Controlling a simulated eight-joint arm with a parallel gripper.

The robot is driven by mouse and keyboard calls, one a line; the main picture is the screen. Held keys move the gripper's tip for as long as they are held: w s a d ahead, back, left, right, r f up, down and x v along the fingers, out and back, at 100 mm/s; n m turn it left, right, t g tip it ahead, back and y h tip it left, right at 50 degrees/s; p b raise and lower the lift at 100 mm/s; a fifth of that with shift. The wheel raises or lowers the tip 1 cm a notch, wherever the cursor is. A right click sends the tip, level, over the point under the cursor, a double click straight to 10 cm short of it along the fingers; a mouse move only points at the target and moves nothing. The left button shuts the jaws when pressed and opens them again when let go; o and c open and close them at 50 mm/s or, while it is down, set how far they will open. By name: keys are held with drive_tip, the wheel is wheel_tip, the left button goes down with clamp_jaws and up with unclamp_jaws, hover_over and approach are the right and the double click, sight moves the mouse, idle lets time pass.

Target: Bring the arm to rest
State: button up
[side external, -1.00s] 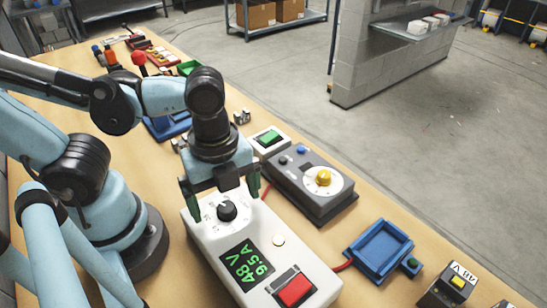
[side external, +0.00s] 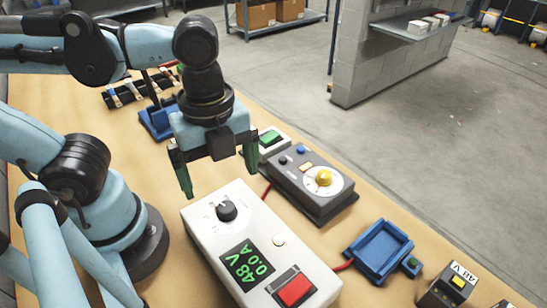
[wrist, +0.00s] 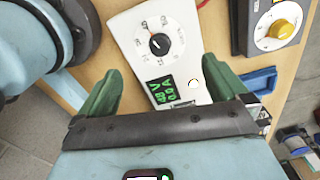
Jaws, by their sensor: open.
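My gripper (side external: 220,178) is open and empty, with its dark green fingers pointing down. It hangs above the bench, behind the white power supply box in the side view. The power supply (side external: 212,234) has a black knob (side external: 227,210), a red button (side external: 294,290) and a green display (side external: 247,263) that reads 48 V and 0.0 A. In the wrist view the knob (wrist: 159,44) lies between and beyond my fingers (wrist: 172,90), apart from them.
A grey box with a yellow knob (side external: 323,178) and a green-button box (side external: 270,141) stand nearby. A blue tray (side external: 380,252) and a 48 V block (side external: 450,285) are toward the right edge. Another blue tray (side external: 157,122) is farther back.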

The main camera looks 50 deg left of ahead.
drive_tip(key=w+a+n+t, duration=0.1)
drive_tip(key=w+n, duration=0.1)
drive_tip(key=n, duration=0.1)
drive_tip(key=w+a+n+t, duration=0.1)
drive_tip(key=w+n, duration=0.1)
drive_tip(key=n, duration=0.1)
drive_tip(key=w+a+f+n+t, duration=0.1)
drive_tip(key=w+n, duration=0.1)
drive_tip(key=n, duration=0.2)
drive_tip(key=shift+w+a+t+h, duration=0.2)
drive_tip(key=shift+a+t+h, duration=0.1)
drive_tip(key=shift+h, duration=0.1)
drive_tip(key=w+a+n+t, duration=0.3)
drive_tip(key=w+a+n, duration=0.2)
drive_tip(key=n, duration=0.5)
drive_tip(key=shift+a+r+t+y, duration=0.3)
drive_tip(key=shift+r+y, duration=0.1)
